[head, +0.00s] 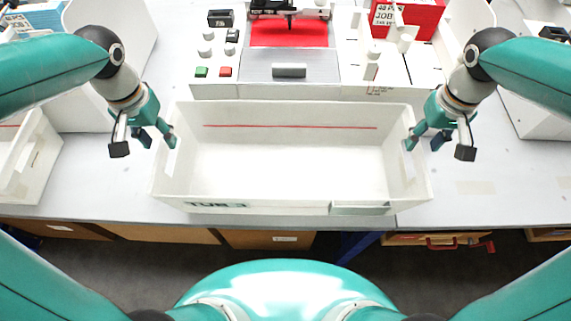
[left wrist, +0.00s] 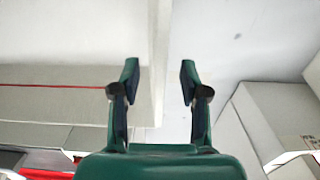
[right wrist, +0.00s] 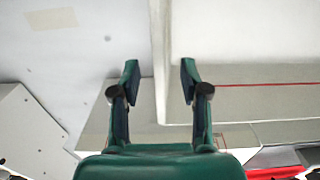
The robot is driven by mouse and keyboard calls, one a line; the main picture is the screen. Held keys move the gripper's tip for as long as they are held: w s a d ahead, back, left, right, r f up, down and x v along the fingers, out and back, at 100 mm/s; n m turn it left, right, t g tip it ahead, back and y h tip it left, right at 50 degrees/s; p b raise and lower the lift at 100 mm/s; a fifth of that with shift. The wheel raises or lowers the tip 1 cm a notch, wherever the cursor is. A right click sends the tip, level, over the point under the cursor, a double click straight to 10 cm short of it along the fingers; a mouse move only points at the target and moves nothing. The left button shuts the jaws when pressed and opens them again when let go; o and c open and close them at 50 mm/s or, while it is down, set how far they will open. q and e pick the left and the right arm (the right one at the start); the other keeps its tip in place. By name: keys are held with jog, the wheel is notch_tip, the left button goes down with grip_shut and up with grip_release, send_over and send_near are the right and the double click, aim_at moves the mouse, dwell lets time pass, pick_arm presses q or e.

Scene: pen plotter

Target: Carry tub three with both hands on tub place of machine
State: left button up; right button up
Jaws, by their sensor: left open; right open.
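A long white tub (head: 285,165) with lettering on its front wall stands on the table in front of the machine. It looks empty inside, with a red line along its far inner wall. My left gripper (head: 143,140) is open at the tub's left end wall; in the left wrist view the wall (left wrist: 158,60) stands between its fingers. My right gripper (head: 438,143) is open at the right end wall; in the right wrist view that wall (right wrist: 160,60) shows between its fingers. I cannot tell whether any finger touches the tub. The machine (head: 290,92) is directly behind.
The machine carries a red sheet (head: 289,33), buttons and a front handle. Another white tub (head: 30,160) stands at far left. A red box (head: 408,15) is at the back right. The table's front edge (head: 480,226) is just before the tub; table on the right is clear.

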aim_at(161, 144)
pick_arm(q)
jog(key=shift+f, duration=1.85)
pick_arm(e)
jog(key=shift+f, duration=1.8)
pick_arm(q)
jog(key=shift+c, duration=0.2)
pick_arm(e)
jog(key=shift+c, duration=0.2)
pick_arm(q)
grip_shut()
pick_arm(e)
grip_shut()
pick_arm(q)
jog(key=shift+r, duration=0.1)
